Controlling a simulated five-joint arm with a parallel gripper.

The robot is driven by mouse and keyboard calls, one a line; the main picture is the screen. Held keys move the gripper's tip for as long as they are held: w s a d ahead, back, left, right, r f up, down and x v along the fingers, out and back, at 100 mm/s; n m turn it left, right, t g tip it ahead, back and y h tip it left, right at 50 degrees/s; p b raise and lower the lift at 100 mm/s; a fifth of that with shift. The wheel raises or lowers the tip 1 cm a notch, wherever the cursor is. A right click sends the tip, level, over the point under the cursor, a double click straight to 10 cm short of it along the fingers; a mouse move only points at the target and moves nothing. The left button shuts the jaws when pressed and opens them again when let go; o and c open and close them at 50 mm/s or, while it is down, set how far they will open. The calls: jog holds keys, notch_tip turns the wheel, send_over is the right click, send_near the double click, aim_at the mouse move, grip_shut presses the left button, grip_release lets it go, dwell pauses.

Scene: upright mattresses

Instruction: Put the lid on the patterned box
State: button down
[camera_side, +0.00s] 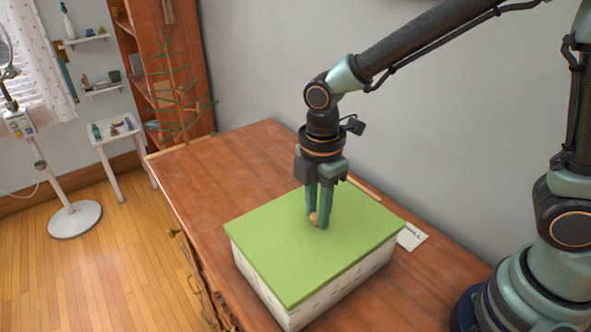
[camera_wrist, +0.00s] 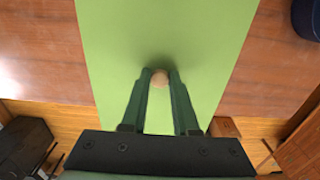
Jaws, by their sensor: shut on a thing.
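The green lid (camera_side: 290,250) lies flat over the top of the patterned box (camera_side: 345,288), which is white with small dark marks. Its edges look roughly in line with the box walls; whether it rests fully on the rim I cannot tell. My gripper (camera_side: 319,220) points down at the lid's middle and is shut on the round wooden knob (camera_side: 314,218). In the wrist view the knob (camera_wrist: 160,78) sits between both fingertips (camera_wrist: 161,76), and the green lid (camera_wrist: 200,40) fills the middle. The box's inside is hidden.
The box stands on a brown wooden table (camera_side: 215,165). A white card (camera_side: 412,236) lies beside the box at the right, near the wall. The table's left part is clear. A wooden shelf (camera_side: 145,75) stands behind, and a white stand (camera_side: 75,218) is on the floor.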

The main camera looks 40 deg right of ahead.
jog(key=shift+f, duration=0.4)
jog(key=c, duration=0.6)
grip_release()
notch_tip(320, 180, up, 11)
jog(key=s+d+r+m+t, duration=0.1)
jog(key=s+d+m+t, duration=0.1)
jog(key=d+m, duration=0.5)
jog(key=s+d+r+m+t, duration=0.1)
jog(key=s+d+m+t, duration=0.1)
jog(key=d+m, duration=0.5)
jog(key=m+t, duration=0.1)
jog(key=m, duration=0.3)
jog(key=shift+s+d+r+t, duration=0.2)
jog(key=shift+d+r+t, duration=0.1)
jog(key=shift+d, duration=0.1)
